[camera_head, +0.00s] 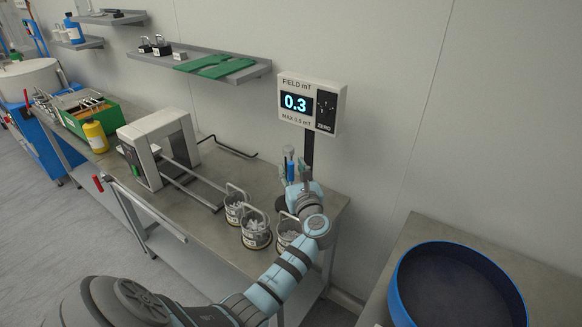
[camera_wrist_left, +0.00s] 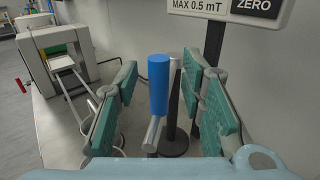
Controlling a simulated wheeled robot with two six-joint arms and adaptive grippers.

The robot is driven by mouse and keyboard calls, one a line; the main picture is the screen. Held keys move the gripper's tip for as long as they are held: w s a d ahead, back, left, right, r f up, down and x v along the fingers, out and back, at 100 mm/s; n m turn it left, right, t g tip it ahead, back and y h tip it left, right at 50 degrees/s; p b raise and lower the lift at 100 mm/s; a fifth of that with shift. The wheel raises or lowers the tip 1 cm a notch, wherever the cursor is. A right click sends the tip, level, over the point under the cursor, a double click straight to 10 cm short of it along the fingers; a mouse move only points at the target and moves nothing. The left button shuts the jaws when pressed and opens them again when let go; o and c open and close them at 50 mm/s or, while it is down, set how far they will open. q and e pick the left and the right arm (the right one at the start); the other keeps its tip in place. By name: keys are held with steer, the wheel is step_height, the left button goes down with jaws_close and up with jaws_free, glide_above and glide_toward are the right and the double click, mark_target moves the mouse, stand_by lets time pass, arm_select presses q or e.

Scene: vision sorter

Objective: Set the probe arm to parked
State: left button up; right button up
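The probe arm shows as a blue cylindrical grip (camera_wrist_left: 159,85) on a grey rod, beside a dark post on a round base (camera_wrist_left: 174,146). In the head view the blue grip (camera_head: 291,169) is small and partly covered by my gripper. My left gripper (camera_wrist_left: 162,108) is open, with its green-padded fingers on either side of the grip and a gap on both sides. In the head view my left gripper (camera_head: 298,172) is at the table's back right, below the field meter. My right gripper is in neither view.
The field meter (camera_head: 310,103) on the wall reads 0.3, with a ZERO label. Baskets of small parts (camera_head: 256,234) stand in front of my left gripper. A white arch-shaped machine (camera_head: 160,148) with rails is to the left. A blue round bin (camera_head: 457,285) is at right.

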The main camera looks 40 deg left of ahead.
arm_select(q)
steer(key=shift+x, duration=0.8)
steer(key=shift+s, duration=0.1)
jaws_close()
